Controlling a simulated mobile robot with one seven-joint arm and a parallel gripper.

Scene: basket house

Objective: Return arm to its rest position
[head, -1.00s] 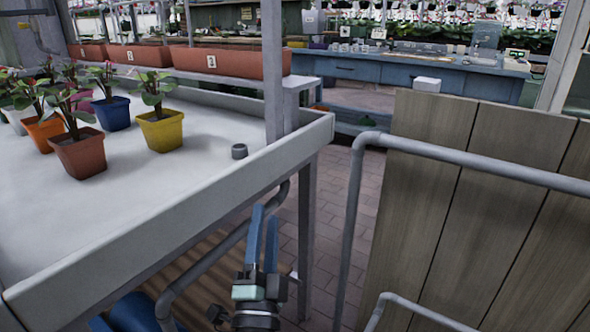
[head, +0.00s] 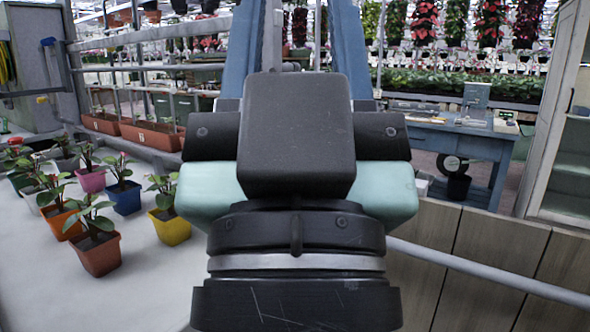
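My gripper (head: 306,30) fills the middle of the head view, close to the camera and pointing away and up. Its two blue-grey fingers rise on either side of the dark wrist housing. They stand apart with a clear gap, and background shows between them. Nothing is seen held. The fingertips run past the top edge of the picture. The gripper body hides the middle of the scene, including part of the white table (head: 135,285).
Potted plants stand on the white table at left, among them a yellow pot (head: 170,227) and an orange-brown pot (head: 97,256). A wooden panel (head: 490,262) and a grey rail (head: 490,273) are at lower right. A blue desk (head: 455,140) stands behind.

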